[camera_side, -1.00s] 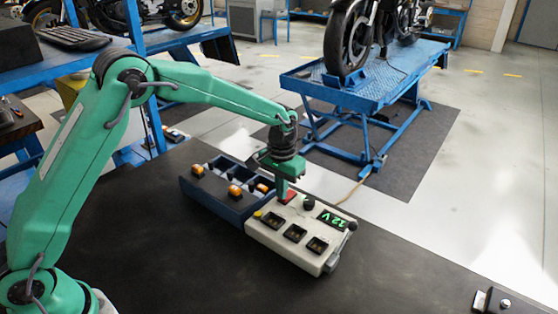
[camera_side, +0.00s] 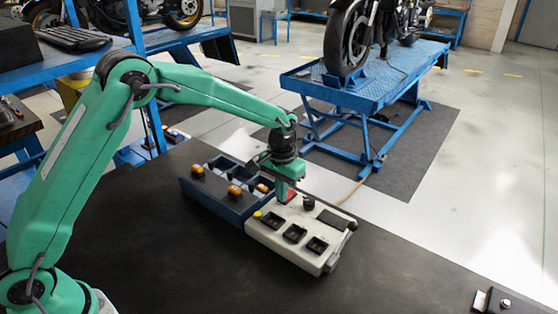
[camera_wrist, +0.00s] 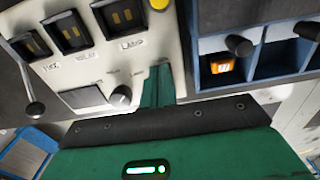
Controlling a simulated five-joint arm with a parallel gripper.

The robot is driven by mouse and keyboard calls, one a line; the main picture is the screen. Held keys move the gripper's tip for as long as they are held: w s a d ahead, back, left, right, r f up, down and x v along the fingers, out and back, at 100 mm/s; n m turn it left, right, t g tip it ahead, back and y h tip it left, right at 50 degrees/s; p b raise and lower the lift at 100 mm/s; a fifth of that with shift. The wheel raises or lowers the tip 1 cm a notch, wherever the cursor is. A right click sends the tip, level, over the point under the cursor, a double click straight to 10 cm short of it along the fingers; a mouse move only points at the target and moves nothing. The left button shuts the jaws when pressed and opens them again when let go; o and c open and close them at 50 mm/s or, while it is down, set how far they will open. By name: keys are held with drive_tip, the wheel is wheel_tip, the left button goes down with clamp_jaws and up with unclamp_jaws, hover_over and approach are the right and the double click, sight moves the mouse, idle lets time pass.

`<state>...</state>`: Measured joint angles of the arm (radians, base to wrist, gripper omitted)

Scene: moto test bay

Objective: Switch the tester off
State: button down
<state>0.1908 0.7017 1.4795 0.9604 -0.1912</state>
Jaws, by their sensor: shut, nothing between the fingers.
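The tester (camera_side: 290,250) is a cream box on the dark bench. Its display (camera_side: 333,220) is dark, and it also looks blank in the wrist view (camera_wrist: 82,97). A red switch (camera_side: 290,197) sits at its back left corner; I cannot tell its position. My gripper (camera_side: 283,195) is shut and empty, pointing down at the red switch, touching it or just above it. In the wrist view its green fingers (camera_wrist: 158,87) cover the switch area, beside a black knob (camera_wrist: 120,97).
A blue divided tray (camera_side: 225,207) with orange-topped parts stands against the tester's left side. The tester has several dark sockets, a yellow button (camera_side: 257,214) and a side lever (camera_side: 352,226). The bench to the front is clear. A metal latch (camera_side: 493,301) lies at front right.

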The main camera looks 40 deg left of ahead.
idle(0.4)
drive_tip(key=shift+r, duration=3.4)
drive_tip(key=shift+r, duration=0.1)
